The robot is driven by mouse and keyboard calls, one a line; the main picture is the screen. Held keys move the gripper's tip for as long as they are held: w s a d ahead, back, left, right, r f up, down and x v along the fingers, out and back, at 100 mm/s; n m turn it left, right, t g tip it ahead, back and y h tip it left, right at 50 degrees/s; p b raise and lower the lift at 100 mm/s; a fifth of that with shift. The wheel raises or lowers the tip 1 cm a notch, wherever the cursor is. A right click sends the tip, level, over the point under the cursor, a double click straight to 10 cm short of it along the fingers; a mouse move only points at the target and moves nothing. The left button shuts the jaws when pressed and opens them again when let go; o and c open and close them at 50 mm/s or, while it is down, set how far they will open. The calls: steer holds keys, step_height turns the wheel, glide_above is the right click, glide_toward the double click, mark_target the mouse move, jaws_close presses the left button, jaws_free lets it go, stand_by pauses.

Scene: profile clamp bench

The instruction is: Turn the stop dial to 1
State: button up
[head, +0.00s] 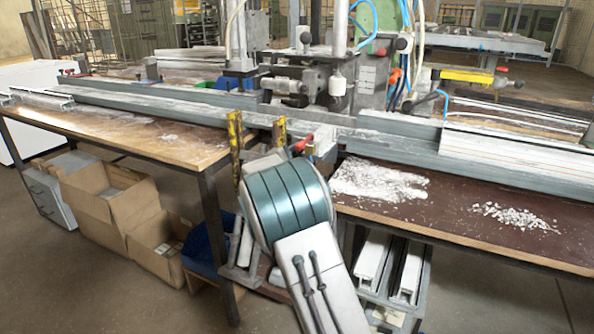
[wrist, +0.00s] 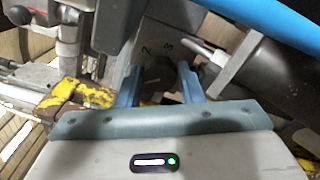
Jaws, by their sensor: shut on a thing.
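The stop dial (wrist: 157,76) is a dark round knob in the wrist view, in front of a grey plate with the marks 2 and 3 above it. My gripper (wrist: 160,70) has its two blue-grey fingers on either side of the knob and is shut on it. Part of the knob's face is in shadow, and I cannot tell which number it points to. The mark 1 is not visible to me. In the head view my own arm covers the dial and the fingertips.
Yellow worn posts (head: 235,145) stand just left of my arm at the bench edge; yellow metal (wrist: 75,97) is close left in the wrist view. A dark cylinder (wrist: 245,65) and a blue hose (wrist: 265,22) are close right. White shavings (head: 378,182) lie on the right bench.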

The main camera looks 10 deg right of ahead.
steer(key=shift+m+b, duration=0.8)
steer(key=shift+b, duration=0.55)
steer(key=o, duration=0.7)
steer(key=p+v, duration=0.1)
steer(key=v, duration=1.2)
steer(key=shift+s+a, duration=0.2)
steer(key=shift+s, duration=0.2)
